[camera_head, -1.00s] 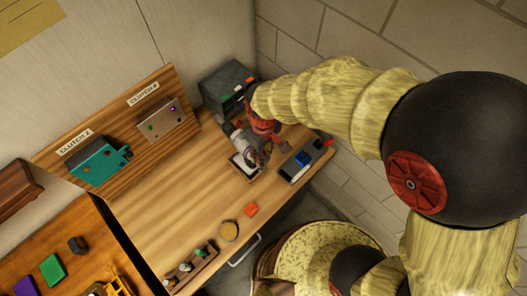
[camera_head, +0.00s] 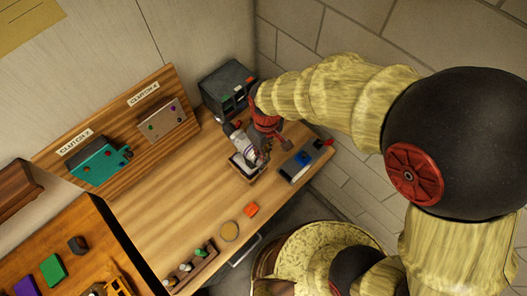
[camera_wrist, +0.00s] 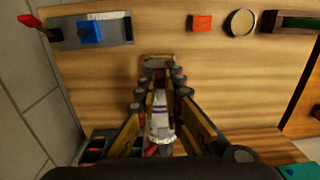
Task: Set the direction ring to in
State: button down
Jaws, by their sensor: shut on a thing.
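A white cylindrical thing with a purple band (camera_wrist: 158,104) lies between the fingers of my gripper (camera_wrist: 158,76) in the wrist view. In the head view the same white thing (camera_head: 241,142) slants over a small dark-edged tray or stand (camera_head: 242,171) on the table. My gripper (camera_head: 262,149) is shut on this white thing and partly covers it. I cannot clearly make out the direction ring or its markings; the fingers hide part of the thing.
A grey panel with a blue block and red lever (camera_head: 303,162) lies to the right. A dark box (camera_head: 227,87) stands behind. An orange square (camera_head: 251,209) and a round disc (camera_head: 229,231) lie in front.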

jog(key=shift+w+d+f+g+y+b, duration=0.3)
jog(key=shift+w+d+g+y+b, duration=0.4)
jog(key=shift+g+y, duration=0.35)
jog(key=shift+w+d+f+g+y+b, duration=0.1)
jog(key=shift+w+d+g+y+b, duration=0.1)
jog(key=shift+g+y+b, duration=0.25)
jog(key=shift+w+d+f+g+y+b, duration=0.1)
jog(key=shift+w+g+y+b, duration=0.15)
jog(key=shift+g, duration=0.25)
jog(key=shift+r, duration=0.1)
jog(key=shift+a, duration=0.1)
jog(key=c, duration=2)
grip_release()
jog(key=shift+o, duration=0.4)
jog(key=v, duration=1.2)
jog(key=shift+w, duration=0.1)
